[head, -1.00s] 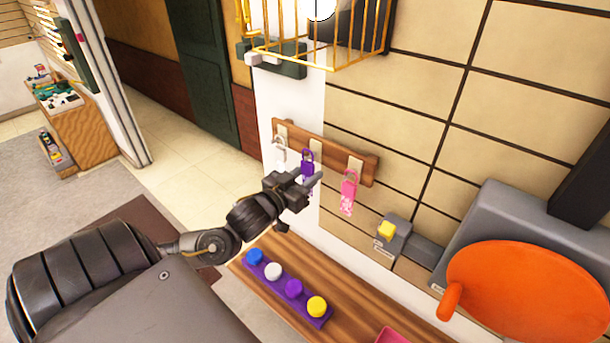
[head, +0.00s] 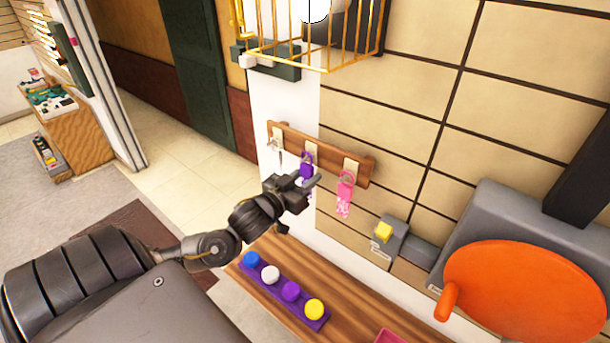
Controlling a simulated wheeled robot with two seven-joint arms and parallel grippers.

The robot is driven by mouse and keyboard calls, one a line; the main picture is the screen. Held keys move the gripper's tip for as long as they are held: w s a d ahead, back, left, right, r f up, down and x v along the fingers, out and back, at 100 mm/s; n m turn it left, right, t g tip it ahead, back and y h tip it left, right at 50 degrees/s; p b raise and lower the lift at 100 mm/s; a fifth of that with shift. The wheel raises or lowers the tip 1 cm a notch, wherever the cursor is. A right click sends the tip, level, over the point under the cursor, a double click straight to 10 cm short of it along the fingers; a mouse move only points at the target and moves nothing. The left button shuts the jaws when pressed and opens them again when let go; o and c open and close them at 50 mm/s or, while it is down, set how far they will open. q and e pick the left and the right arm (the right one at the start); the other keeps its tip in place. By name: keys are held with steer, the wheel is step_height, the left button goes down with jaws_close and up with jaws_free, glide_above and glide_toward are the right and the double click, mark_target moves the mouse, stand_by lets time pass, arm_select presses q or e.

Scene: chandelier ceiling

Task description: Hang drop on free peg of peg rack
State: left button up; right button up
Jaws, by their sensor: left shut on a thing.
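The wooden peg rack (head: 335,152) is fixed on the wall. It has three pale peg plates. A pink drop (head: 345,187) hangs at the right peg with its ring at the top. My left gripper (head: 309,181) is shut on the purple drop (head: 306,169), just in front of the middle peg. The purple ring is up close to that peg; I cannot tell whether it is around it. The lower end of the purple drop is partly hidden by the fingers. A thin pale shape (head: 279,148) shows at the left peg; its details are too small to tell. My right gripper is out of view.
Below the rack is a wooden counter (head: 355,306) with a purple strip of coloured knobs (head: 323,326). A gold wire cage (head: 330,50) is above the rack. A grey box with a yellow button (head: 384,232) and an orange disc (head: 510,292) are at the right.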

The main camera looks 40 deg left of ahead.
arm_select(q)
steer(key=shift+f, duration=0.3)
stand_by(0.4)
steer(key=o, duration=1.7)
steer(key=s, duration=0.7)
steer(key=shift+s+d, duration=0.1)
steer(key=shift+s, duration=0.2)
stand_by(0.4)
